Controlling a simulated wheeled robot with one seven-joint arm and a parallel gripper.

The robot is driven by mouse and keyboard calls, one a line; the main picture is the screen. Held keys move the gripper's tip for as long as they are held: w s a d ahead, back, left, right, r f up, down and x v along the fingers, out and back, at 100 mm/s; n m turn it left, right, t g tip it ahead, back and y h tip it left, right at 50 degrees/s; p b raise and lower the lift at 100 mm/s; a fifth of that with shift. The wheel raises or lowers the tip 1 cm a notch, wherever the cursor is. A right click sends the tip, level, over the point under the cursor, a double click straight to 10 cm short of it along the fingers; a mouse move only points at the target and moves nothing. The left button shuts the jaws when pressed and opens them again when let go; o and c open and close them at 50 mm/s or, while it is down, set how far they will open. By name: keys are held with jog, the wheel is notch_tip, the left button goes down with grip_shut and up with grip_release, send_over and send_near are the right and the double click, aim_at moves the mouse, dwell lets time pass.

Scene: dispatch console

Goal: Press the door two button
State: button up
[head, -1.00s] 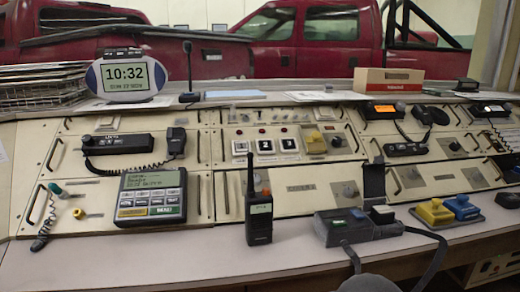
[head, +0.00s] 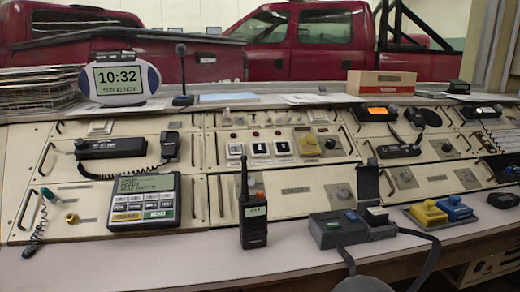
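Each has a small dark marking. The markings are too small to read surely now; the middle one appears to be a 2. Small red lights (head: 256,133) sit just above the row. Nothing covers the buttons. My gripper is not in view.
A black handheld radio (head: 253,212) stands upright on the front ledge below the buttons. A keypad unit (head: 144,202) is at left, a yellow knob block (head: 307,143) right of the buttons. A grey box with buttons (head: 338,230) and yellow and blue blocks (head: 428,213) lie at right.

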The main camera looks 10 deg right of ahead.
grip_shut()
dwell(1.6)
